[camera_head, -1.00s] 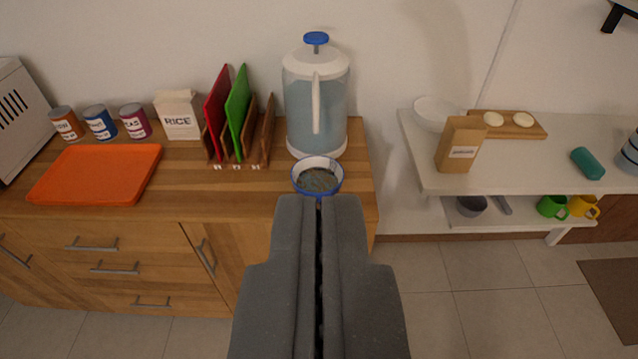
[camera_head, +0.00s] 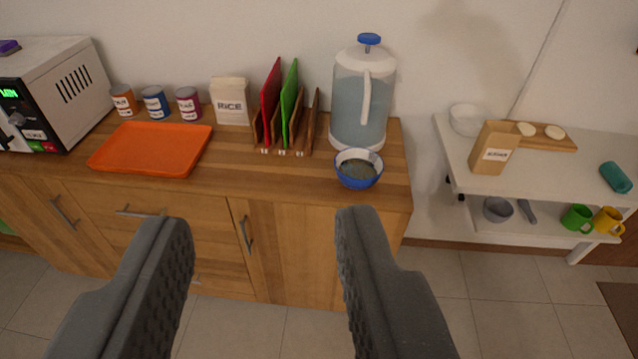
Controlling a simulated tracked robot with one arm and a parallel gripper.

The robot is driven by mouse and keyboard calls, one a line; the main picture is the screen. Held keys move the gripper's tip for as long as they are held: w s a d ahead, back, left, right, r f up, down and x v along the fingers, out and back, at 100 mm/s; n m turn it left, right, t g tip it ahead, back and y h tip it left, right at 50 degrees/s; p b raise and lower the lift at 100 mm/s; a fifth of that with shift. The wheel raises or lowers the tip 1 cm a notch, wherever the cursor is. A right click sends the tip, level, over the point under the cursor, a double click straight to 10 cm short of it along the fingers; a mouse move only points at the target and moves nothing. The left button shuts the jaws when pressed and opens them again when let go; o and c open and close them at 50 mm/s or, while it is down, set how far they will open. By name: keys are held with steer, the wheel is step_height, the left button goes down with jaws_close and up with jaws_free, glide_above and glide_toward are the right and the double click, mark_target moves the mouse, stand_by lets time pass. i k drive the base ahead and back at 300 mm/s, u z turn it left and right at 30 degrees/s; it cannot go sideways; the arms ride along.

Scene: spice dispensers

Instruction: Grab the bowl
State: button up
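A blue-rimmed bowl (camera_head: 358,169) with dark contents sits on the wooden counter (camera_head: 235,183), near its front right corner and just in front of the water dispenser. My gripper (camera_head: 259,222) is wide open and empty, in front of the counter and lower in the picture than the bowl. The right finger's tip is below the bowl in the picture, apart from it. A white bowl (camera_head: 467,121) stands on the white shelf's top, and a grey bowl (camera_head: 497,209) is on its lower level.
A clear water dispenser (camera_head: 361,98) stands right behind the blue bowl. A rack with red and green boards (camera_head: 283,110), a rice box (camera_head: 231,101), cans (camera_head: 156,102), an orange tray (camera_head: 152,149) and a microwave (camera_head: 50,92) line the counter. A white shelf unit (camera_head: 454,160) stands right.

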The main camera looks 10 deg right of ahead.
mark_target(356, 169)
steer(key=u, duration=0.65)
steer(key=k, duration=0.9)
steer(key=u, duration=0.9)
steer(key=i, duration=0.3)
steer(key=z, duration=0.75)
steer(key=i, duration=1.45)
steer(key=z, duration=0.65)
steer(key=i, duration=0.7)
steer(key=z, duration=0.1)
